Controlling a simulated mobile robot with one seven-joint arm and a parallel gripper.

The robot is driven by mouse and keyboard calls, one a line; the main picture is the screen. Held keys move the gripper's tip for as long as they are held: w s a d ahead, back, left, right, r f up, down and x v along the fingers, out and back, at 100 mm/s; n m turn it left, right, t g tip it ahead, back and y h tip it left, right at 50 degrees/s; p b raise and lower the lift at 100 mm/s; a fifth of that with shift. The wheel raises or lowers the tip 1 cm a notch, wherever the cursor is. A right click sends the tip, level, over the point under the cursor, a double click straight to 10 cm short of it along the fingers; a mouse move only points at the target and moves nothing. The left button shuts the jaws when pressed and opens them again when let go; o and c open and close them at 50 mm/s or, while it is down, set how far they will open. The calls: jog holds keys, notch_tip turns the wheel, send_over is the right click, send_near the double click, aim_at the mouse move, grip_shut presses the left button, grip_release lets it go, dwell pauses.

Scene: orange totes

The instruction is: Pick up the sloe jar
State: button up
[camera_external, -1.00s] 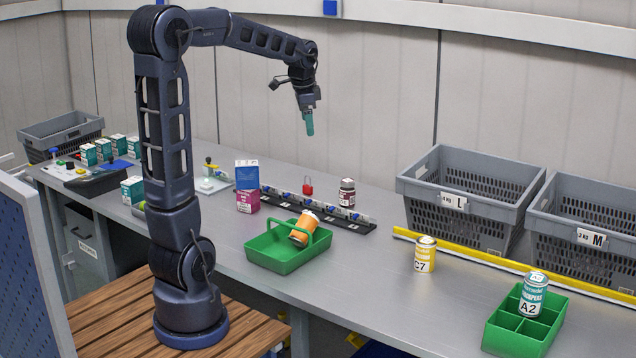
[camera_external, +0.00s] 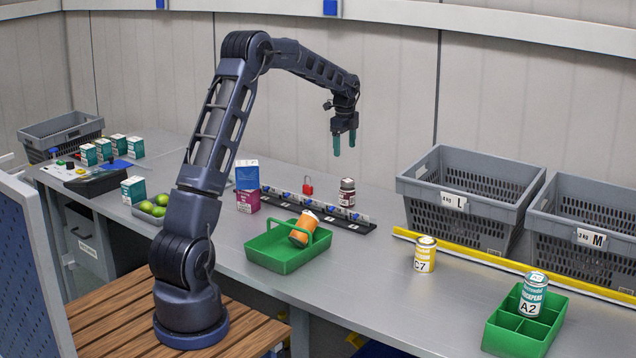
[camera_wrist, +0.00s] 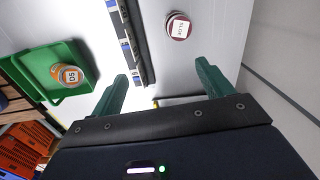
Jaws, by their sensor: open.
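The sloe jar (camera_external: 347,196) is a small dark red jar with a white label and a dark lid. It stands upright on the grey bench just behind a black strip. In the wrist view the jar (camera_wrist: 178,27) shows from above at the top, its lid label appearing to read SLOE. My gripper (camera_external: 344,143) is open and empty, pointing down in the air above the jar's area. In the wrist view its green fingers (camera_wrist: 162,73) are spread apart, with the jar beyond the fingertips and toward the right finger.
The black strip (camera_external: 360,226) holds several small blue-and-white items. A green tray (camera_external: 284,262) holds a tilted orange can (camera_external: 303,229). A red padlock (camera_external: 308,187) stands left of the jar. A yellow can (camera_external: 425,255) and grey crate L (camera_external: 472,187) are to the right.

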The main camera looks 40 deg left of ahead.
jog(key=m, duration=0.2)
send_over(347, 180)
jog(key=shift+g, duration=0.3)
jog(key=f, duration=0.7)
jog(key=shift+d, duration=0.2)
jog(key=shift+w+a+f, duration=0.1)
jog(key=shift+w+f, duration=0.15)
jog(key=shift+f, duration=0.3)
notch_tip(347, 180, down, 5)
jog(key=shift+f, duration=0.2)
jog(key=shift+s+a+f, duration=0.1)
jog(key=shift+s+f, duration=0.05)
jog(key=shift+f, duration=1.15)
jog(key=shift+s+f, duration=0.1)
jog(key=shift+f, duration=1.15)
jog(key=shift+c, duration=0.5)
jog(key=c, duration=1.1)
jog(key=shift+c, duration=0.5)
jog(key=shift+r, duration=0.15)
